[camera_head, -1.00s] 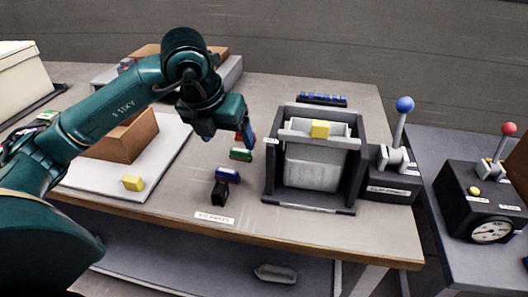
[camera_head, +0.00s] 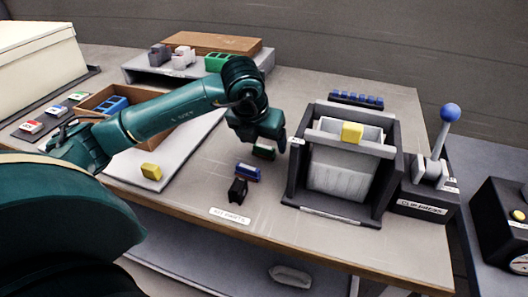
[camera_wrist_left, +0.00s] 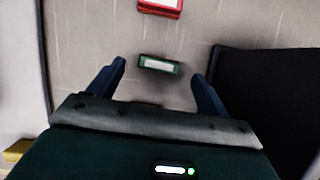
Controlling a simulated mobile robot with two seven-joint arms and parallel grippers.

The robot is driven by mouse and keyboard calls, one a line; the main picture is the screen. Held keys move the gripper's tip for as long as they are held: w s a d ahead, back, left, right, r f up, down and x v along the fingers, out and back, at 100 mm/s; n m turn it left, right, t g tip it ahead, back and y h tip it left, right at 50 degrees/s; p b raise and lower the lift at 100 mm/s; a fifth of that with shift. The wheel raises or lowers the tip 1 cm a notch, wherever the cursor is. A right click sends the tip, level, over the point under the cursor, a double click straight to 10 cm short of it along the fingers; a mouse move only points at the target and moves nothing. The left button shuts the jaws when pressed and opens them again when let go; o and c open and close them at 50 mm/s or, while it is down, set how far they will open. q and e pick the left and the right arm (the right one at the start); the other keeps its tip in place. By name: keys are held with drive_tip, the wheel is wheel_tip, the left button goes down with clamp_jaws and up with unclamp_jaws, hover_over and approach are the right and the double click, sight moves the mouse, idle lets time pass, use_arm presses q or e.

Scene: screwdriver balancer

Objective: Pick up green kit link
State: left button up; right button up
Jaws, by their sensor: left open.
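The green kit link (camera_head: 263,153) is a small green block with a pale top. It lies on the table, partly covered by my left gripper in the head view. My left gripper (camera_head: 271,142) is open and empty, pointing down just above it. In the left wrist view the green kit link (camera_wrist_left: 160,65) shows in the gap between the two spread blue fingers (camera_wrist_left: 158,75), with bare table on both sides. My right gripper is not in view.
A red link (camera_wrist_left: 160,8) lies beyond the green one in the left wrist view. A dark-framed fixture (camera_head: 340,165) stands close on the right. A yellow block (camera_head: 151,172) sits at left.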

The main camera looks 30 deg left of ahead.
sight(264, 147)
use_arm(q)
drive_tip(key=x, duration=0.3)
drive_tip(key=shift+w+a+f, duration=0.1)
drive_tip(key=shift+w+f, duration=0.1)
drive_tip(key=shift+r, duration=0.1)
drive_tip(key=c, duration=1.1)
